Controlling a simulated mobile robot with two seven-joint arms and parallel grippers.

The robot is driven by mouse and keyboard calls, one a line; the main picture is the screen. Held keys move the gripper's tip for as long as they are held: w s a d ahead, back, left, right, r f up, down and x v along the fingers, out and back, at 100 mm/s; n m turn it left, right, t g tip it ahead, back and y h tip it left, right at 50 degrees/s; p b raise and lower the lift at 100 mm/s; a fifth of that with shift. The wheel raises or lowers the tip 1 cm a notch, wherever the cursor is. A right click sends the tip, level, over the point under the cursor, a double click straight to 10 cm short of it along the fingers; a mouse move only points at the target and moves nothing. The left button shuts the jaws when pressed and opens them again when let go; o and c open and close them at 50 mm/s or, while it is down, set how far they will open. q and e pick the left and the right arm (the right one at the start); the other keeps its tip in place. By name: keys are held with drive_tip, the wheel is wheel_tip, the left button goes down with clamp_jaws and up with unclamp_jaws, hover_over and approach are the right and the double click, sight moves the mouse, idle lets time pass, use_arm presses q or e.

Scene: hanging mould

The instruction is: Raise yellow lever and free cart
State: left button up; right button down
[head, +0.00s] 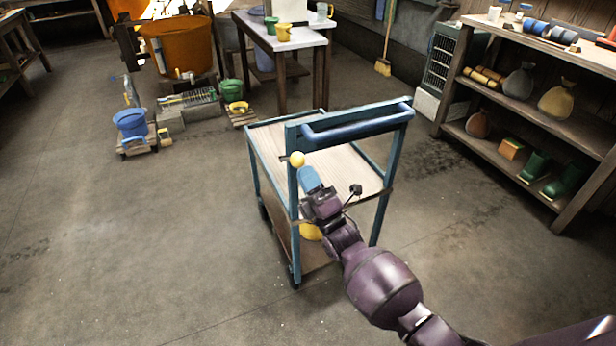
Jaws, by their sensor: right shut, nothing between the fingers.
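The cart (352,156) has a blue frame, a blue push handle (345,127) and wooden shelves, and it stands upright on the floor. A yellow ball knob (297,159), which looks like the end of the yellow lever, shows at the cart's left near post. My right gripper (307,173) is shut and empty, with its blue fingertips just below and right of the knob. I cannot tell whether they touch it. The rest of the lever is hard to make out. Another yellow part (311,232) shows lower, partly hidden behind my right gripper. My left gripper is out of view.
A wooden shelf unit (540,118) with sacks and boots stands at the right. A white-topped table (262,37) stands behind the cart. A blue bucket (131,122) and an orange tub (183,45) are at the back left. The floor left of the cart is clear.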

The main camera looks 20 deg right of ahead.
drive_tip(key=w+r+g+p, duration=0.1)
drive_tip(key=r+p, duration=0.1)
drive_tip(key=w+r+m+g+h+p, duration=0.1)
drive_tip(key=r+p, duration=0.1)
drive_tip(key=p, duration=0.1)
drive_tip(key=w+r+g+h+p, duration=0.1)
drive_tip(key=r+p, duration=0.1)
drive_tip(key=p, duration=0.1)
drive_tip(key=shift+r+m, duration=0.3)
drive_tip(key=shift+w+r+g+h+p, duration=0.35)
drive_tip(key=shift+w+g+h+p, duration=0.25)
drive_tip(key=shift+g, duration=0.3)
use_arm(q)
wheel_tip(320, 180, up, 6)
drive_tip(key=b, duration=0.2)
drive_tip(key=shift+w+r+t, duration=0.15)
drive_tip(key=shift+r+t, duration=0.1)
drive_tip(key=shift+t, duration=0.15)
use_arm(e)
drive_tip(key=d+x, duration=0.1)
drive_tip(key=x, duration=0.6)
drive_tip(key=shift+w+r+m, duration=0.3)
drive_tip(key=shift+w+r, duration=0.1)
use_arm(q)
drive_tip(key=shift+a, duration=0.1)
